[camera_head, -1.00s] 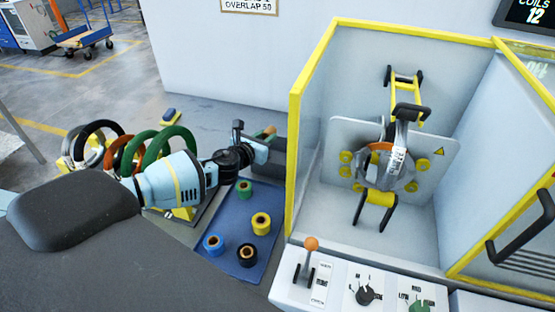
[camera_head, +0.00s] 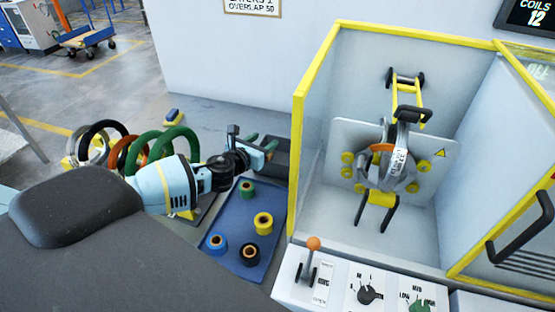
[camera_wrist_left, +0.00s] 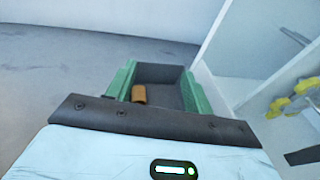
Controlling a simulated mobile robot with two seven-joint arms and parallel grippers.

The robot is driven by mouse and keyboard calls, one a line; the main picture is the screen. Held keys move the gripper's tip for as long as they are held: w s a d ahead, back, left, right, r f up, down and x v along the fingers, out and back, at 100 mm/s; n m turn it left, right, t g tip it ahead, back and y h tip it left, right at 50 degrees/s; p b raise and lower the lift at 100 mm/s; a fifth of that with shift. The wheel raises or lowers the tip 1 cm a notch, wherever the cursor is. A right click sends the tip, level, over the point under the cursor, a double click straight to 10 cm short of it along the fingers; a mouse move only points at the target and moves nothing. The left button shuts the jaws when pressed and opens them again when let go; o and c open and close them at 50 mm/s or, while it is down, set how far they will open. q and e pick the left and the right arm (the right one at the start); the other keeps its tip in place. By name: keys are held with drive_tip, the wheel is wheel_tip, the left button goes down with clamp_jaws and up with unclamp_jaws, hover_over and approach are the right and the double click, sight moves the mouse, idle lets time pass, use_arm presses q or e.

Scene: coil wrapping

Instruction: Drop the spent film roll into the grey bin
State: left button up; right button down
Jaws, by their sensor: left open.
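My left gripper (camera_head: 261,146) is open above the grey bin (camera_head: 283,160), beside the wrapping machine's left wall. In the left wrist view its green-sided fingers stand apart on both sides of the bin (camera_wrist_left: 163,73). The spent film roll, a short brown tube (camera_wrist_left: 139,94), shows there within the bin's opening, near the left finger. Whether it touches the bin's floor is not clear. My right gripper is not in view.
A blue mat (camera_head: 236,248) holds several coloured film rolls. Several coils (camera_head: 127,152) stand in a rack at the left. The yellow-framed machine (camera_head: 297,160) holds a coil (camera_head: 383,170), with a control panel (camera_head: 335,285) in front. A blue block (camera_head: 173,116) lies behind.

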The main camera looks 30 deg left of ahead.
use_arm(q)
drive_tip(key=s, duration=0.2)
drive_tip(key=s+r, duration=0.1)
drive_tip(key=s, duration=0.1)
drive_tip(key=shift+s+d, duration=0.1)
drive_tip(key=shift+s, duration=0.1)
drive_tip(key=shift+f, duration=0.1)
idle(0.5)
